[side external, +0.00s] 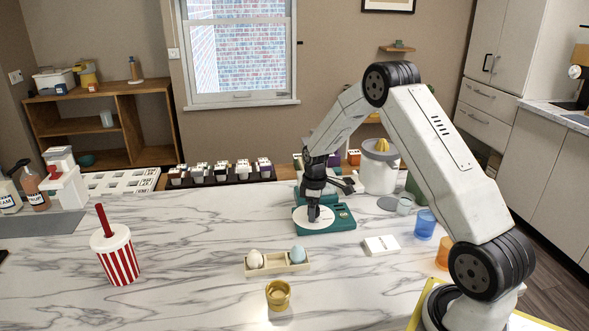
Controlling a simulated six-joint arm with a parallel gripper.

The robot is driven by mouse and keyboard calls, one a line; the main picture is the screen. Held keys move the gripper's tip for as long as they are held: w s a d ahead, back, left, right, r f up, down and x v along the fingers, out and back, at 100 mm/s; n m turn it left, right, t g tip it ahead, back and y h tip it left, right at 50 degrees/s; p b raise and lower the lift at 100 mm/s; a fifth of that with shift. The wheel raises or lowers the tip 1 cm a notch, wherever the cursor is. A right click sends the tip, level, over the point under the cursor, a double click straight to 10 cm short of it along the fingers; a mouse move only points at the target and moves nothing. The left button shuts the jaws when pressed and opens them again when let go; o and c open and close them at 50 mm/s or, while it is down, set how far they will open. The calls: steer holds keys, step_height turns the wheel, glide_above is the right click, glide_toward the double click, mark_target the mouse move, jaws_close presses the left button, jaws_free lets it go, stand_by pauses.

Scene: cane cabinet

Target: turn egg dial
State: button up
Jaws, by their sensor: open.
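A flat teal appliance (322,226) with a round white plate on top (300,219) sits on the marble counter, right of the picture's middle. A small dark round spot (343,214) shows on its right end; I cannot tell whether it is the dial. My gripper (313,216) points down at the white plate, fingertips at or just above it. It is open, with nothing seen between its fingers. A tray (279,268) in front holds a white egg (255,259) and a pale blue egg (297,253).
A gold cup (278,295) stands in front of the egg tray. A red-striped cup (117,258) with a straw is at left. A white box (381,245), blue cup (425,223) and orange cup (443,252) stand right.

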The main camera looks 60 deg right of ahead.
steer(key=shift+r, duration=0.15)
steer(key=shift+r, duration=3.8)
steer(key=s+a+r+m+t, duration=0.1)
steer(key=s+a+m, duration=0.1)
steer(key=s+a, duration=0.6)
steer(key=s+a+r+m+t, duration=0.1)
steer(key=s+a, duration=0.7)
steer(key=a, duration=0.8)
steer(key=shift+m+t, duration=0.3)
steer(key=shift+m, duration=0.5)
